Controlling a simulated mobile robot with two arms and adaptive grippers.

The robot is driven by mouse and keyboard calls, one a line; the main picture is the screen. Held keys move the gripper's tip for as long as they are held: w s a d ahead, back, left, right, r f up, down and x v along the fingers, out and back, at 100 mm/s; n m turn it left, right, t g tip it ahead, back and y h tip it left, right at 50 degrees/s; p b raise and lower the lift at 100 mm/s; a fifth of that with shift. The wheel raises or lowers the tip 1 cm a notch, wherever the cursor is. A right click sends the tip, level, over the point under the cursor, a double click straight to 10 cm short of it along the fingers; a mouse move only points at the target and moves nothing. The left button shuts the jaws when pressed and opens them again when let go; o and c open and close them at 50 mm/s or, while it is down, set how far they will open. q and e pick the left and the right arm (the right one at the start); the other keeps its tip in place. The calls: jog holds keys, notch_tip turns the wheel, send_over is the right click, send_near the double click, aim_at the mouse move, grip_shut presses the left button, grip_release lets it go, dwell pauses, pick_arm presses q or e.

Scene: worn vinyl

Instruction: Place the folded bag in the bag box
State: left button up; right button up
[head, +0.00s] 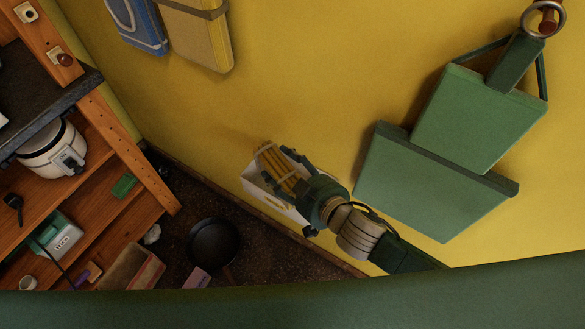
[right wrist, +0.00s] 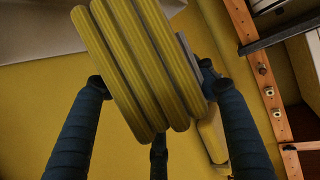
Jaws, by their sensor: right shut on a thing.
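The folded bag (head: 273,163) is a yellow, ribbed bundle with a pale band in the head view. In the right wrist view it shows as several thick yellow folds (right wrist: 138,65). My right gripper (head: 289,175) is shut on it, with dark fingers on both sides of the folds. The bag box (head: 257,193) is a white open box against the yellow wall. The bag overlaps its opening in the head view; I cannot tell whether it is above the rim or partly inside. My left gripper is not in view.
Large green flat pieces (head: 434,190) are on the wall at the right. Yellow (head: 197,35) and blue (head: 137,22) items hang at the upper left. A wooden shelf unit (head: 130,150) with a white cooker (head: 52,150) stands left. A dark pan (head: 214,243) lies low.

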jog(key=w+d, duration=0.2)
jog(key=w, duration=0.1)
jog(key=shift+w+d+r+p, duration=0.1)
jog(key=shift+d+r+p, duration=0.1)
jog(key=shift+p, duration=0.1)
notch_tip(320, 180, down, 3)
jog(key=shift+a, duration=0.1)
notch_tip(320, 180, down, 4)
jog(key=shift+f+b, duration=0.2)
jog(key=shift+b, duration=0.15)
jog(key=shift+f, duration=0.1)
jog(key=shift+f+b, duration=0.4)
jog(key=shift+f, duration=0.15)
